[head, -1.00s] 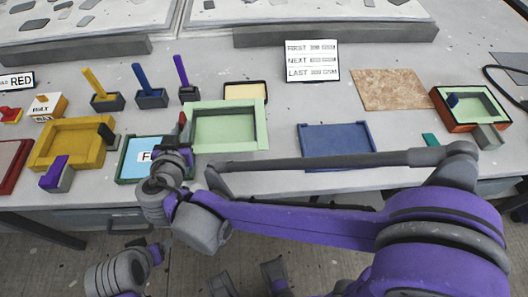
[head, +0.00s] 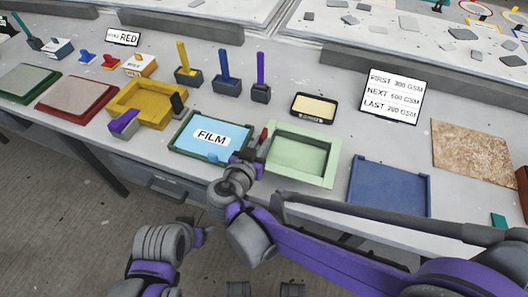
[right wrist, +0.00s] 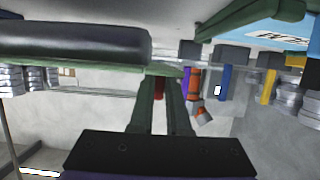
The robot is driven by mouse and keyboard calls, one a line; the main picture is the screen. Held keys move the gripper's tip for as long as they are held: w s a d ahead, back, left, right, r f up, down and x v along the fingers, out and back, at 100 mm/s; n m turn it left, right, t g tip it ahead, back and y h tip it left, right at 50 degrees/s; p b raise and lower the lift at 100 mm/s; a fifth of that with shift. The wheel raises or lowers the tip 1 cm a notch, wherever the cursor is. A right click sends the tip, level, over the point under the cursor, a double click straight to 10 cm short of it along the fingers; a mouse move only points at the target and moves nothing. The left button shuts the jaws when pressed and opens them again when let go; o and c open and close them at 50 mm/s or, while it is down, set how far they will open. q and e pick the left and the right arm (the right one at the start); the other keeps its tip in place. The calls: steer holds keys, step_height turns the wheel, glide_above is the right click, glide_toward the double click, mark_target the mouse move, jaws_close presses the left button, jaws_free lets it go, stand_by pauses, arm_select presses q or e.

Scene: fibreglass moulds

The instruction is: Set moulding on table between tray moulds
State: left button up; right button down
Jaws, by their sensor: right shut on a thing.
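The light green moulding (head: 298,182), a shallow rectangular frame, lies between the dark green tray mould with the blue FILM sheet (head: 180,142) and the blue tray mould (head: 392,187). My right gripper (head: 258,153) is shut on the moulding's left side, next to a small red piece. Whether the moulding touches the table is hidden. In the right wrist view, which is upside down, my gripper's fingers (right wrist: 160,90) point up beside a dark block; part of the dark green mould shows at top right.
A yellow tray mould (head: 118,112) stands left of the FILM mould, with a red mould (head: 50,110) beyond. Upright yellow, blue and purple handles stand behind. A tan pan (head: 313,107) and a sign (head: 393,95) are behind the moulding. A tan board (head: 472,157) lies right.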

steer(key=shift+f+b, duration=0.4)
steer(key=shift+f, duration=1.35)
steer(key=shift+f, duration=0.1)
steer(key=c, duration=0.9)
jaws_free()
